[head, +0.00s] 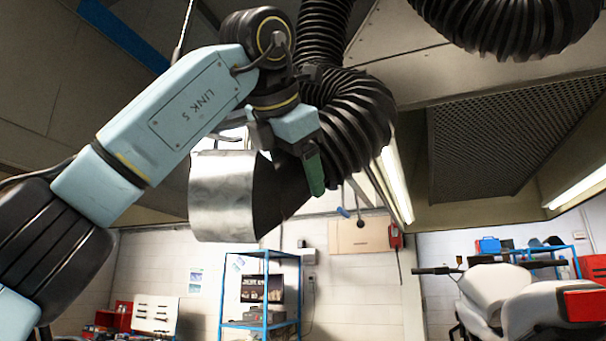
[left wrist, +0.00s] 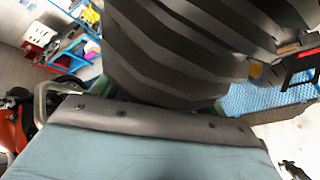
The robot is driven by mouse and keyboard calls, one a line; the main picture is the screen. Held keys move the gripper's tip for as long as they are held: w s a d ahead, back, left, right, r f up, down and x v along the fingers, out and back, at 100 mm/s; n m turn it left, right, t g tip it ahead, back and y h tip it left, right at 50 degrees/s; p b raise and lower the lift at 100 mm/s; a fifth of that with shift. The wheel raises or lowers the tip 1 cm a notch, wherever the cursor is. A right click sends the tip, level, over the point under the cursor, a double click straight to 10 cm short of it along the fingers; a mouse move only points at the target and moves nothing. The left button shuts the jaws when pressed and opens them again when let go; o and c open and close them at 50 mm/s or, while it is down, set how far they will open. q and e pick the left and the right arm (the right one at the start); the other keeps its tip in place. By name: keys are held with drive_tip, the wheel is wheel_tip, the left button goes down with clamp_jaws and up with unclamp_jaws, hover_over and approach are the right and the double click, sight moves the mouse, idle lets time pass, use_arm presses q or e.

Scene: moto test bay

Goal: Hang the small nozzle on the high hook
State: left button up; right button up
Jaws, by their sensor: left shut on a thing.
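The nozzle (head: 222,195) has a wide silver metal mouth and a black neck on a black ribbed hose (head: 360,110). It hangs in the air in the head view, its mouth facing lower left. My left gripper (head: 312,168) is shut at the black neck, where the hose bends; one green finger shows. In the left wrist view, black ribbed hose (left wrist: 175,60) fills the space in front of my left gripper (left wrist: 160,100), with green finger parts at both sides. The exact grip is partly hidden. I cannot make out the high hook for sure. My right gripper is out of view.
Another black ribbed hose (head: 500,22) hangs at the upper right. A ceiling duct with a mesh grille (head: 500,130) is overhead. A blue shelf rack (head: 262,325) and a motorcycle (head: 530,300) stand below. A thin cable (head: 183,30) hangs at upper left.

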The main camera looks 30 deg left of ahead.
sight(269, 162)
use_arm(q)
drive_tip(key=shift+s+a+r, duration=0.1)
drive_tip(key=shift+s+a, duration=0.2)
drive_tip(key=shift+s, duration=0.25)
drive_tip(key=shift+s+a+f, duration=0.15)
drive_tip(key=shift+s+a, duration=0.3)
drive_tip(key=shift+s, duration=0.1)
drive_tip(key=shift+s+a+f, duration=0.15)
drive_tip(key=shift+s+a, duration=0.25)
drive_tip(key=shift+s, duration=0.15)
drive_tip(key=shift+s+a+f, duration=0.1)
drive_tip(key=shift+s+f, duration=0.1)
drive_tip(key=shift+f, duration=0.1)
drive_tip(key=o, duration=1.9)
drive_tip(key=shift+f, duration=0.1)
drive_tip(key=shift+b, duration=0.3)
drive_tip(key=v, duration=1.3)
drive_tip(key=shift+s, duration=0.2)
